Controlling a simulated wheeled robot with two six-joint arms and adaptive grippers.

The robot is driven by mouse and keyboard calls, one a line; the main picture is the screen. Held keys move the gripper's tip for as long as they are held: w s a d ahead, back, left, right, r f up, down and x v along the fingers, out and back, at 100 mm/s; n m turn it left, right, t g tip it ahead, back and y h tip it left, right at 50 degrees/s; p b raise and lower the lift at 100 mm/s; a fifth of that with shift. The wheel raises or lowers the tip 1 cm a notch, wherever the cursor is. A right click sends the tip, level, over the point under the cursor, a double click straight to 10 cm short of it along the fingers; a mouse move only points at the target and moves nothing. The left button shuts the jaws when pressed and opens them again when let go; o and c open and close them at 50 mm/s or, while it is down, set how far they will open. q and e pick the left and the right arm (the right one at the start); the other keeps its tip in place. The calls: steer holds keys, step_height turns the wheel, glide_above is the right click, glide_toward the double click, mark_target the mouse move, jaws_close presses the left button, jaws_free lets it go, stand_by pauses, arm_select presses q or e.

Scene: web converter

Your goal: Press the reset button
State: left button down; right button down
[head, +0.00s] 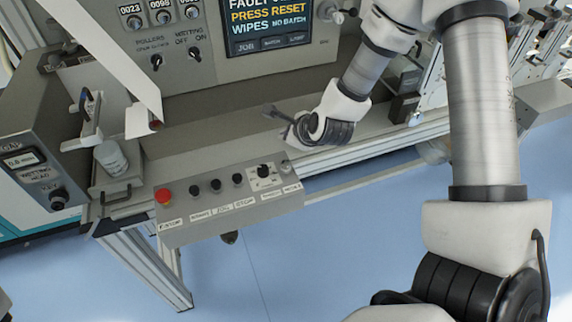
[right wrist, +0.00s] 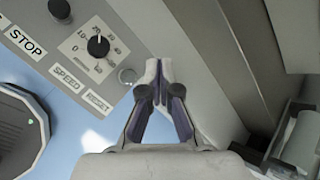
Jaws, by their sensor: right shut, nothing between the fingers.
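The grey control box (head: 228,208) sits on the front of the machine, with a red E-stop at its left end, black buttons and a dial. The reset button, a small silver round button (right wrist: 127,75) beside the RESET label (right wrist: 98,101), is at the box's right end; it also shows in the head view (head: 285,168). My right gripper (head: 270,110) is shut and empty, above and behind the box in the head view. In the right wrist view its fingertips (right wrist: 154,68) appear just right of the button; contact cannot be told. My left gripper is not in view.
The screen (head: 267,24) reads "FAULT", "PRESS RESET" and "WIPES". The speed dial (right wrist: 98,46) is near the button. A white web strip (head: 100,55) and a wetting unit (head: 35,160) stand at the left. Blue floor lies in front.

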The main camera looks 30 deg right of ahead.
steer(key=b, duration=0.4)
glide_above(287, 164)
step_height(287, 164, down, 6)
steer(key=shift+a+f+b, duration=0.1)
steer(key=shift+f+b, duration=0.5)
stand_by(0.6)
steer(key=shift+f+b, duration=0.35)
steer(key=shift+b, duration=0.15)
steer(key=shift+f+b, duration=0.6)
steer(key=shift+b, duration=0.1)
stand_by(0.4)
steer(key=shift+r, duration=0.1)
steer(key=shift+r+p, duration=0.7)
steer(key=shift+r, duration=0.25)
